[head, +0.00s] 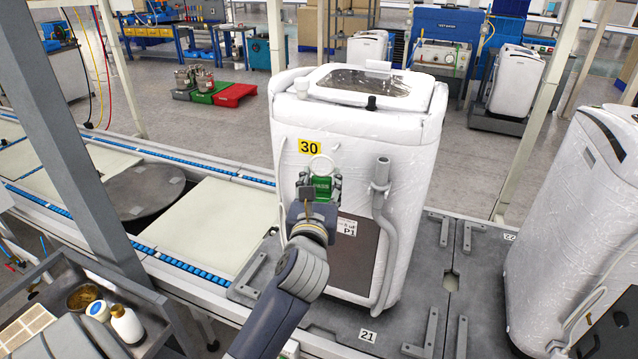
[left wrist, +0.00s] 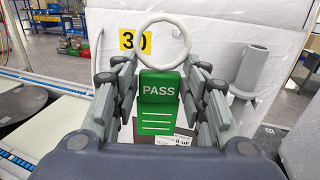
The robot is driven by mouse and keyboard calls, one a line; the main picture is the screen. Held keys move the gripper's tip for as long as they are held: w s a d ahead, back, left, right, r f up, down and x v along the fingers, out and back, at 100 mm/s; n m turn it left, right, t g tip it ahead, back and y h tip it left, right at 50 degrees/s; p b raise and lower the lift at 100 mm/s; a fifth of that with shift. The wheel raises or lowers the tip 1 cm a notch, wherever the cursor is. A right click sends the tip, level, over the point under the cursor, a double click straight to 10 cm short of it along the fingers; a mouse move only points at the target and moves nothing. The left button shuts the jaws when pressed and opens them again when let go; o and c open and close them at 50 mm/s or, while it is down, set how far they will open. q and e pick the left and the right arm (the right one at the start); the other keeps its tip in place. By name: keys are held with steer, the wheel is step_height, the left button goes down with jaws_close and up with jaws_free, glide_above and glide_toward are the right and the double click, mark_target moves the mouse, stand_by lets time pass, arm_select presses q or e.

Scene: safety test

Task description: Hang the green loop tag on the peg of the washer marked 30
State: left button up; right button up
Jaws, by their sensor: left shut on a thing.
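The green loop tag (head: 322,187) is a green plate with a white ring above it. In the left wrist view the tag (left wrist: 160,104) reads PASS, and its ring stands upright. My left gripper (head: 320,182) is shut on the plate, with a finger on each side; its fingers also show in the left wrist view (left wrist: 157,78). The white washer (head: 352,140) bears a yellow label 30 (head: 310,147). The ring is in front of the washer's front face, just below and right of the label. My right gripper is not in view.
A grey hose (head: 381,215) runs down the washer's front, right of the tag. Another white washer (head: 575,220) stands at the right. A cart (head: 140,290) with bottles is at the lower left, beside the conveyor (head: 225,215).

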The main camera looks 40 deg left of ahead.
mark_target(336, 161)
arm_select(q)
steer(key=shift+w+a+f+b, duration=0.1)
steer(key=shift+w+a+b, duration=0.15)
steer(key=shift+w, duration=0.55)
steer(key=shift+w+a+f+b, duration=0.1)
steer(key=shift+w+a+b, duration=0.1)
steer(key=shift+w, duration=0.55)
steer(key=shift+w+a+f+b, duration=0.15)
steer(key=shift+w+b, duration=0.15)
steer(key=shift+w, duration=0.35)
steer(key=shift+w+a+r+b, duration=0.1)
steer(key=shift+w+b, duration=0.15)
steer(key=shift+w, duration=0.35)
steer(key=shift+w+a+f+b, duration=0.15)
steer(key=shift+w+b, duration=0.15)
steer(key=shift+w, duration=0.35)
steer(key=shift+w+a+f, duration=0.15)
steer(key=shift+w+f, duration=0.3)
steer(key=shift+w, duration=0.2)
steer(key=o, duration=1)
steer(key=shift+c, duration=0.2)
steer(key=shift+s, duration=0.1)
steer(key=v, duration=1.1)
steer(key=shift+s+d, duration=0.3)
